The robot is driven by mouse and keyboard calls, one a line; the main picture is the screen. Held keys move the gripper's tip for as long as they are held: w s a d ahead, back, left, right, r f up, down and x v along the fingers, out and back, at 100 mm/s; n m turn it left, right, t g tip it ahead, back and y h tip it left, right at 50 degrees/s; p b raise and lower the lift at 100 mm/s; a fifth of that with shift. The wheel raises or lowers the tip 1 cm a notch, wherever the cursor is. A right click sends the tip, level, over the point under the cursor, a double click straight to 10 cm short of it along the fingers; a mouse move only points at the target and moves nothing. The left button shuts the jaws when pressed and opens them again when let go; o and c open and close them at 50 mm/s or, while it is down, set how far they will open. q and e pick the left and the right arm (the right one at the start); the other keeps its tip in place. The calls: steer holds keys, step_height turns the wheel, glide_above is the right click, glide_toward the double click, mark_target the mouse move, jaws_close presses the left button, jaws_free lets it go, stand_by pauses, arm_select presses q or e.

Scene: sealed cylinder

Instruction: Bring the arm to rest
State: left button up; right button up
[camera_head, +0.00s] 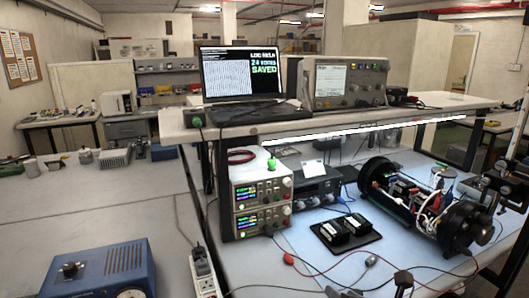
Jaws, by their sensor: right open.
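My right gripper (487,186) is at the right edge, dark, above and beside the right end of the cylinder assembly (459,229). Its jaws are open, and I see nothing held between them. The cylinder assembly lies on its side on the blue bench mat, with black round ends and boards and wires showing between them. Whether the gripper touches it is hard to tell. My left gripper is out of view.
A laptop (240,75) showing "SAVED" and an oscilloscope (345,82) stand on the shelf (300,122). Stacked power supplies (262,200) and a black tray (345,234) with two dark blocks are on the bench. Loose leads cross the front.

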steer(key=s+d+f+m+g+h, duration=0.15)
steer(key=s+f+m+g, duration=0.35)
steer(key=s+m, duration=0.8)
steer(key=s+d+f+m+g+h, duration=0.15)
steer(key=s+f+m+g, duration=0.4)
steer(key=m, duration=1.25)
steer(key=s+f+b, duration=0.2)
steer(key=f+b, duration=0.1)
steer(key=f, duration=1.7)
steer(key=s+f+b, duration=0.2)
steer(key=f+b, duration=0.1)
steer(key=f, duration=1.7)
arm_select(q)
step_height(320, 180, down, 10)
steer(key=b, duration=0.4)
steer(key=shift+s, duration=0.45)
arm_select(e)
steer(key=s+d+f, duration=0.3)
steer(key=s+f, duration=1.5)
steer(key=f, duration=0.2)
steer(key=shift+s+d+f+m+g+h, duration=0.15)
steer(key=shift+s+m+g+h, duration=0.2)
steer(key=shift+g+h, duration=0.1)
